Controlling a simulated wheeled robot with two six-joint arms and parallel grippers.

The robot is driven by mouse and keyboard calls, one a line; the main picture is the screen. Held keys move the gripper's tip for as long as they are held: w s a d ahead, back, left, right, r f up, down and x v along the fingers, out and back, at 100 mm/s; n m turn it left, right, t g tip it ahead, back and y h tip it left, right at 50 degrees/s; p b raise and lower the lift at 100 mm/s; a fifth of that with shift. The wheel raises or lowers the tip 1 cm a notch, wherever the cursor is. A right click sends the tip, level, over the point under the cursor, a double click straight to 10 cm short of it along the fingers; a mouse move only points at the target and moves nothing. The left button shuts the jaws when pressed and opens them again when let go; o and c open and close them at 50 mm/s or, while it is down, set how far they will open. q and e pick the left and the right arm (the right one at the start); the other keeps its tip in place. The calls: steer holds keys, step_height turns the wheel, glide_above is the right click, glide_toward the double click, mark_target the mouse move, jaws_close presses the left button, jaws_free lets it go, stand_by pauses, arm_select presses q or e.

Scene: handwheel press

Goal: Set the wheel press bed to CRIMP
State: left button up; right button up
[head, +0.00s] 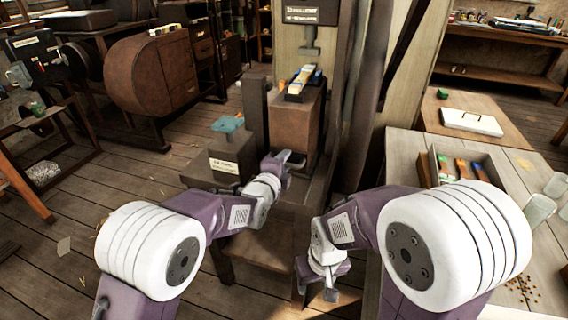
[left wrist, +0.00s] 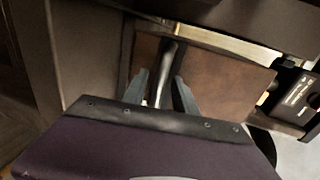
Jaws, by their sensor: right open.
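The wheel press has a dark upper head with a label plate (head: 310,12). Its ram (head: 310,42) hangs above the brown bed block (head: 296,122), which carries a blue, yellow and white item (head: 301,80). My left gripper (head: 285,160) is low at the front of the press. In the left wrist view its fingers (left wrist: 160,80) are apart, with a slim metal bar (left wrist: 166,72) between them and visible gaps on both sides. I cannot make out a whole handwheel or any CRIMP mark. My right gripper (head: 325,285) is open and empty, lower, in front of the press.
A dark box with a white label (head: 223,166) and a teal part (head: 228,124) stands left of the press. Open floor lies at left.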

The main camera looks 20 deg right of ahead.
arm_select(q)
steer(key=shift+s, duration=0.1)
steer(key=v, duration=0.9)
steer(key=shift+p, duration=0.45)
